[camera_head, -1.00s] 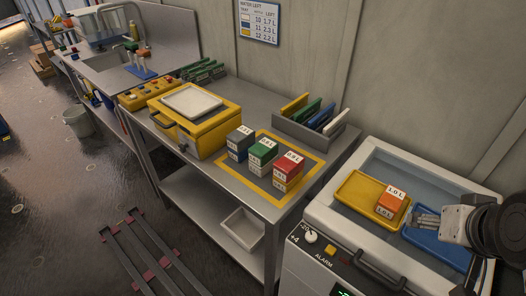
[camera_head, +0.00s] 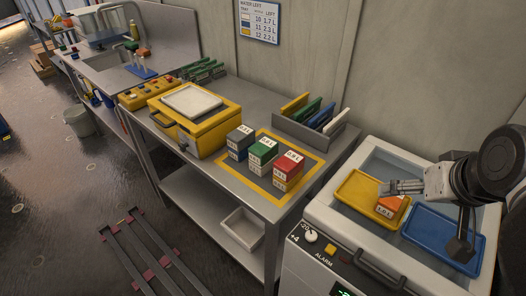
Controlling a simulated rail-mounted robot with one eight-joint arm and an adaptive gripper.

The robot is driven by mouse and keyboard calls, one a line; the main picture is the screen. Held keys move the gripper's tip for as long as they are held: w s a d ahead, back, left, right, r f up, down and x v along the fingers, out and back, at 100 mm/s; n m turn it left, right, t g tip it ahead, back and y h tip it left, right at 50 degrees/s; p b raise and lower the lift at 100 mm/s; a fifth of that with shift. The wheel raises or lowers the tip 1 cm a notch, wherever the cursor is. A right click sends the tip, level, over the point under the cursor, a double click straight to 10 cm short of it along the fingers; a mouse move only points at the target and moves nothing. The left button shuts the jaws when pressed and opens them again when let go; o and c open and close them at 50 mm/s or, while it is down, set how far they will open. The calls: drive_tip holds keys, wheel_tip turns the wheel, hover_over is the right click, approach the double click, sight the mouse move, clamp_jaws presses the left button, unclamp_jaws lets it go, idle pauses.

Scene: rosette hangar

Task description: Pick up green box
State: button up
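A green box (camera_head: 264,147) with a white label is the top box of the middle stack on the steel table. My gripper (camera_head: 390,187) is at the right, far from the green box. It points left, just above or against the orange box (camera_head: 386,209) in the yellow tray (camera_head: 352,190), and covers part of that box. I cannot tell whether the fingers are open or shut, or whether they touch the box.
A dark-topped stack (camera_head: 240,135) and a red-topped stack (camera_head: 289,164) flank the green box inside a yellow outline. Behind them stands a grey rack (camera_head: 299,128) with coloured panels. A yellow machine (camera_head: 196,128) stands left. A blue tray (camera_head: 436,237) lies below my arm.

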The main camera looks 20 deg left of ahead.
drive_tip(key=w+a+r+n+y, duration=0.1)
drive_tip(key=w+a+r+n, duration=0.1)
drive_tip(key=w+a, duration=0.4)
drive_tip(key=n+g+y, duration=0.2)
drive_tip(key=n+g, duration=0.3)
drive_tip(key=n, duration=0.5)
hover_over(265, 146)
drive_tip(key=s+d, duration=0.2)
drive_tip(key=d, duration=0.2)
wheel_tip(265, 146, down, 9)
drive_tip(key=shift+m, duration=0.3)
drive_tip(key=x, duration=1.3)
drive_tip(key=shift+w+a+f, duration=0.15)
drive_tip(key=shift+w+a, duration=0.05)
drive_tip(key=shift+w, duration=0.05)
drive_tip(key=shift+c, duration=0.2)
drive_tip(key=c, duration=1.2)
